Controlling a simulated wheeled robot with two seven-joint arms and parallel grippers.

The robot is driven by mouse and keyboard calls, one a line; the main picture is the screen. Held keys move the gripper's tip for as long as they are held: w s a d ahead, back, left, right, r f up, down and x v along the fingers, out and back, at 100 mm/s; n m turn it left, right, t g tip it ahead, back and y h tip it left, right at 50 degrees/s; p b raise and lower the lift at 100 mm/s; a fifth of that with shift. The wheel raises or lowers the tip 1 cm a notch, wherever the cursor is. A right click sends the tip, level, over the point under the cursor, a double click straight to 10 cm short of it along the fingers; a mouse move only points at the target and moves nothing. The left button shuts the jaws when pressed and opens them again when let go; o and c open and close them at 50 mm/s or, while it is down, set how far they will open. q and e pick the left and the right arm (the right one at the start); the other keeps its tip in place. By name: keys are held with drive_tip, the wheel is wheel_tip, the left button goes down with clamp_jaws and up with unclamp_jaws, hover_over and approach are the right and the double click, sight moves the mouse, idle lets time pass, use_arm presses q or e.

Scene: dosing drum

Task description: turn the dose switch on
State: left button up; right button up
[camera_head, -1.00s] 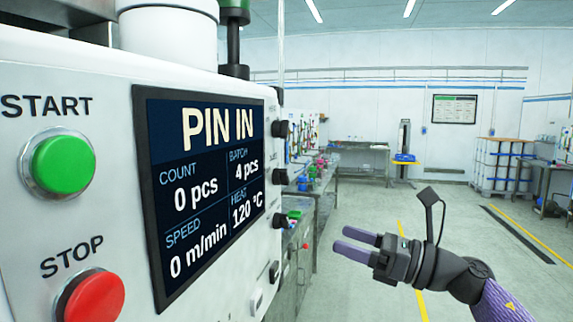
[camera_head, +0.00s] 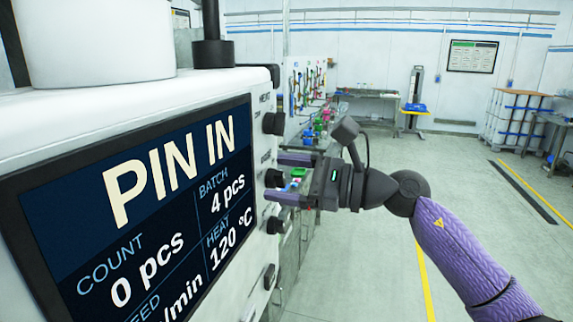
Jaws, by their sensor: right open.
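A white machine panel fills the left side, with a column of black knobs down its right edge: an upper knob (camera_head: 273,123), a middle knob (camera_head: 273,178) and a lower knob (camera_head: 275,225). Below them sits a small dark switch (camera_head: 269,276). The labels are too small or oblique to read, so I cannot tell which control is the dose switch. My right gripper (camera_head: 279,178) is open, its two purple fingers level with the middle knob, one above and one below it. I cannot tell whether they touch it. My left gripper is not in view.
The panel's screen (camera_head: 150,215) reads PIN IN, count 0 pcs, batch 4 pcs, heat 120 °C. A white cylinder (camera_head: 95,40) stands on top of the machine. Benches with colourful items line the aisle behind.

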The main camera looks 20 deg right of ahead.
clamp_jaws()
idle(0.3)
drive_tip(key=m, duration=0.3)
drive_tip(key=shift+w+p, duration=0.1)
drive_tip(key=shift+p, duration=0.25)
drive_tip(key=m+p, duration=0.1)
drive_tip(key=m, duration=0.1)
drive_tip(key=m+p, duration=0.1)
drive_tip(key=m, duration=0.2)
drive_tip(key=shift+w+d+r, duration=0.1)
drive_tip(key=shift+d+r, duration=0.05)
drive_tip(key=shift+m+p, duration=0.95)
drive_tip(key=shift+m, duration=0.95)
